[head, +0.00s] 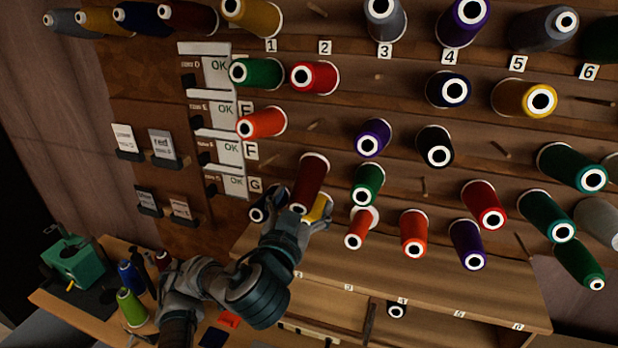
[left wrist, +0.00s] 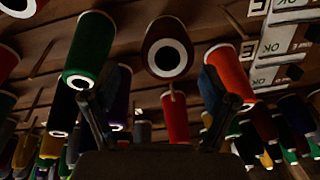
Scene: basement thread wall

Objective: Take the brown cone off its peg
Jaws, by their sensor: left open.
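A dark reddish-brown cone (head: 310,178) sits on a peg on the thread wall, in the lower rows left of the green cone. The fingers are spread and empty, and I see no contact with the cone. The gripper partly hides a yellow cone (head: 318,207) and the lower end of the brown one. My right gripper is not in view.
A green cone (head: 367,184) and an orange cone (head: 361,228) are close on the right; a dark cone (head: 262,207) is close on the left. A wooden ledge (head: 400,275) runs below. A green machine (head: 73,260) stands on the bench at lower left.

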